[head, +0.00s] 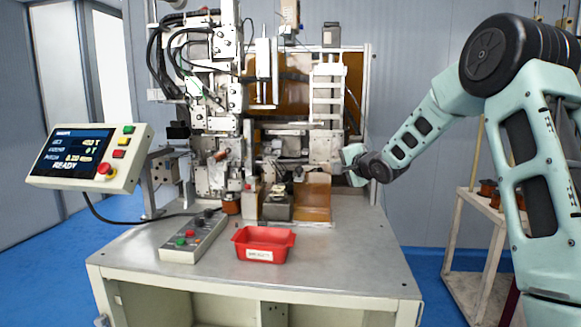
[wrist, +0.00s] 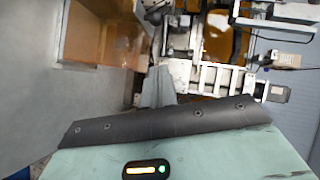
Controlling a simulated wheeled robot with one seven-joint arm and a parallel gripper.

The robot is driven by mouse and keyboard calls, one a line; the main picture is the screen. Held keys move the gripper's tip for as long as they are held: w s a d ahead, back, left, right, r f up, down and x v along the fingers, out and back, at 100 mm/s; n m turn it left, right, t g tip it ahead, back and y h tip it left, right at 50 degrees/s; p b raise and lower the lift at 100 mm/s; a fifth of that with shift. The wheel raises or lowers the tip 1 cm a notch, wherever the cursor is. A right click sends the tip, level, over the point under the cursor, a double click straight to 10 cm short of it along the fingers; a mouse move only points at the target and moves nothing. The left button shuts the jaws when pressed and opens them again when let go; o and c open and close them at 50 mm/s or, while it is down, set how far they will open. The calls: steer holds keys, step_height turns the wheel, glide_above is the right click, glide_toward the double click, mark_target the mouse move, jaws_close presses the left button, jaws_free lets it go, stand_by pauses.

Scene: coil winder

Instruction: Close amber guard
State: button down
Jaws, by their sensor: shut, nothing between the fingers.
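The amber guard (head: 314,196) is a translucent brown panel low at the front right of the winder, beside the small fixture. I cannot tell how far the guard stands open. My gripper (head: 347,172) is to the right of the guard, close to the winder's right side. In the wrist view its fingers (wrist: 157,85) are together and empty. I see no clear contact with the guard; the fingertips are small in the head view.
A red tray (head: 264,245) and a grey button box (head: 194,238) are on the table (head: 340,262) in front. A control screen (head: 86,157) stands at the left. The table's front right is clear. A larger amber panel (head: 292,98) is behind the winder's upper parts.

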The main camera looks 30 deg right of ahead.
steer(key=w, duration=0.1)
steer(key=p, duration=0.2)
glide_above(308, 181)
steer(key=s+d, duration=0.3)
steer(key=shift+d+f, duration=0.2)
steer(key=shift+f, duration=0.7)
steer(key=w, duration=0.1)
steer(key=w+a+f, duration=0.1)
steer(key=w+a+p, duration=0.1)
steer(key=shift+a+f, duration=0.2)
steer(key=shift+f, duration=0.05)
steer(key=shift+w+a+f, duration=0.1)
steer(key=shift+w+a, duration=0.1)
steer(key=shift+a, duration=0.1)
steer(key=w+a+b, duration=0.3)
steer(key=w+a, duration=0.4)
steer(key=a, duration=0.4)
steer(key=shift+w, duration=0.15)
steer(key=shift+a, duration=0.1)
